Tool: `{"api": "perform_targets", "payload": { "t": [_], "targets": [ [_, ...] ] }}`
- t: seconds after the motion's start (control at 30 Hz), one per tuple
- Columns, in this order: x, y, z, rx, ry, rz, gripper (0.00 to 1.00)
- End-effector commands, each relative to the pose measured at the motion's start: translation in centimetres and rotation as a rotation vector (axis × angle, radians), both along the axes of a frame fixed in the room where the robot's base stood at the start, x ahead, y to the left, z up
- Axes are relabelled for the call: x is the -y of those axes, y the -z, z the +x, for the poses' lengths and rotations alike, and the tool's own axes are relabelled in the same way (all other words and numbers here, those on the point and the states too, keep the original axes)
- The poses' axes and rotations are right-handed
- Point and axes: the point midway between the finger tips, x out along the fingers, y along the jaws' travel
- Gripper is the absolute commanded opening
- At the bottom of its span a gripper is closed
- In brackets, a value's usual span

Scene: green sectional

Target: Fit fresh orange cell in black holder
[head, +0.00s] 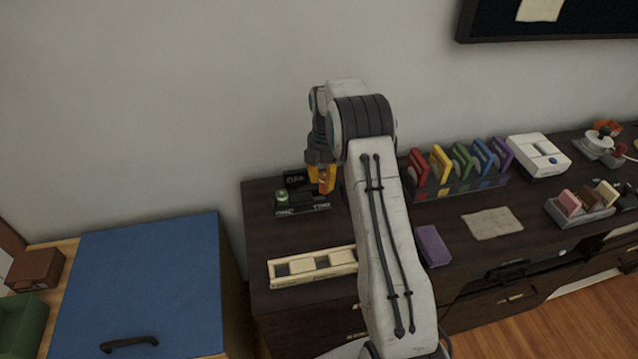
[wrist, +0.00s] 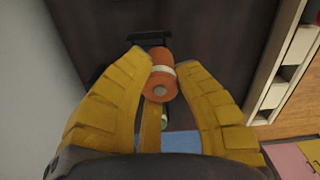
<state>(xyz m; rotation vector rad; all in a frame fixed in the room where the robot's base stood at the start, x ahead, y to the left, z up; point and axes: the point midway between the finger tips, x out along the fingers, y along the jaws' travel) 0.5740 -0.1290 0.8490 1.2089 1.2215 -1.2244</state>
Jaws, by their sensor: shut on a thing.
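My gripper (head: 321,178), with yellow fingers, is shut on an orange cell (wrist: 160,76). The cell has a pale band and a grey end, and it sits between the fingertips in the wrist view. In the head view the orange cell (head: 328,181) is partly hidden by the fingers, just above the right part of the black holder (head: 303,208). A green-topped cell (head: 282,196) stands at the holder's left end. I cannot tell whether the orange cell touches the holder. In the wrist view the gripper hides most of what lies below.
A cream slotted tray (head: 312,266) lies at the front of the dark cabinet top, partly behind my arm. A rack of coloured pieces (head: 460,184), a purple block (head: 434,246) and a beige cloth (head: 492,223) are to the right. A blue-topped cabinet (head: 145,280) stands left.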

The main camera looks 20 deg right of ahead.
Motion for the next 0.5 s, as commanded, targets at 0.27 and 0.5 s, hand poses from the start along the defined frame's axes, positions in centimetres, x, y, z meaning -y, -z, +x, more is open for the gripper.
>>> {"api": "perform_targets", "payload": {
  "t": [0.27, 0.5],
  "targets": [
    [-1.0, 1.0, 1.4, 0.0, 0.0, 0.0, 0.0],
    [-1.1, 1.9, 1.5, -0.002, 0.0, 0.0, 0.0]
  ]
}}
